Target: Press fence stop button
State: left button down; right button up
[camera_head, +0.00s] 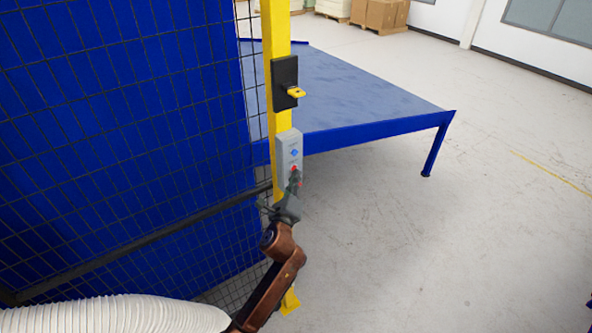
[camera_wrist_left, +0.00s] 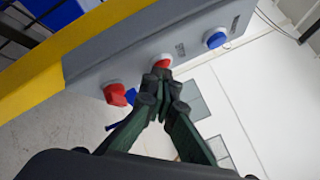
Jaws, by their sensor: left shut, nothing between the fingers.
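A grey control box (camera_head: 289,146) is fixed to the yellow fence post (camera_head: 276,50). In the left wrist view, the grey box (camera_wrist_left: 135,55) carries a red knob (camera_wrist_left: 115,94) at its lower end. A red button with a pale rim (camera_wrist_left: 163,59) is in the middle, and a blue button (camera_wrist_left: 215,40) is farther up. The labels are too small to read. My left gripper (camera_head: 294,176) is shut and empty at the box's lower part. Its fingertips (camera_wrist_left: 162,74) overlap the edge of the middle red button; I cannot tell whether they touch it. My right gripper is out of view.
Blue-backed mesh fence (camera_head: 120,120) fills the left side, beside my left arm. A black latch with a yellow tab (camera_head: 294,92) sits on the post above the box. A blue platform (camera_head: 370,95) stands behind. The floor (camera_head: 450,240) at right is clear.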

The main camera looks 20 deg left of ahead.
pick_arm(q)
jog(key=shift+a+r, duration=0.15)
jog(key=shift+a, duration=0.05)
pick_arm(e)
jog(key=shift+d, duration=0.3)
pick_arm(q)
jog(key=shift+s+d, duration=0.1)
jog(key=shift+d, duration=0.1)
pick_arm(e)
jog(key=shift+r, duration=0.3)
pick_arm(q)
jog(key=s+d, duration=0.3)
jog(key=d, duration=0.2)
jog(key=shift+s+p, duration=0.35)
jog(key=shift+p, duration=0.1)
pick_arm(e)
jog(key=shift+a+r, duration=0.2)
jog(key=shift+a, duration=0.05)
pick_arm(q)
jog(key=shift+a, duration=0.1)
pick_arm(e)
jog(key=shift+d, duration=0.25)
pick_arm(q)
jog(key=shift+f, duration=0.25)
